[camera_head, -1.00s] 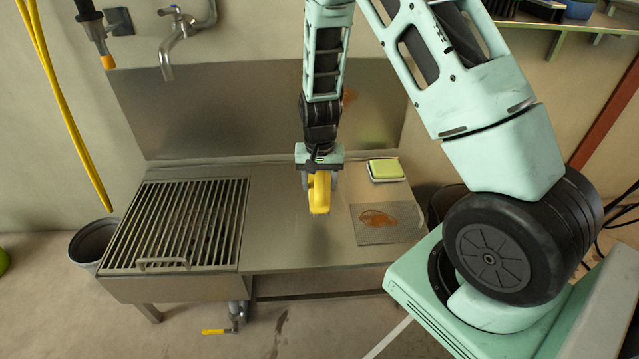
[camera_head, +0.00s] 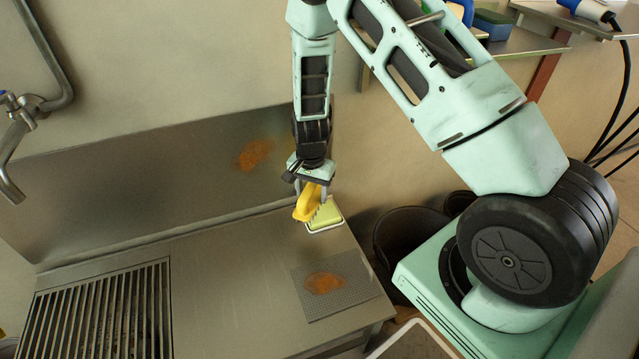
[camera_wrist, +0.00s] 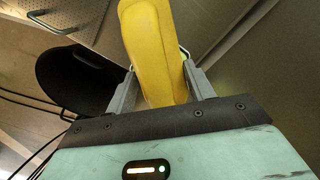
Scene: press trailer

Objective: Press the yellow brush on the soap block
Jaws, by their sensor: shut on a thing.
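My gripper (camera_head: 311,188) is shut on the yellow brush (camera_head: 308,202) and holds it above the steel counter. The yellow brush also fills the top middle of the wrist view (camera_wrist: 158,50), between the two grey fingers. The soap block (camera_head: 325,216) is pale yellow-green and sits in a white dish (camera_head: 322,229) near the back right of the counter. In the head view the brush overlaps the left part of the soap block. I cannot tell whether they touch.
The steel counter (camera_head: 225,275) has a slatted grate (camera_head: 100,315) at left. A grey perforated mat (camera_head: 350,293) with a brown stain lies in front of the soap. A steel splashback (camera_head: 150,210) rises behind. A black bin (camera_head: 400,240) stands right of the counter.

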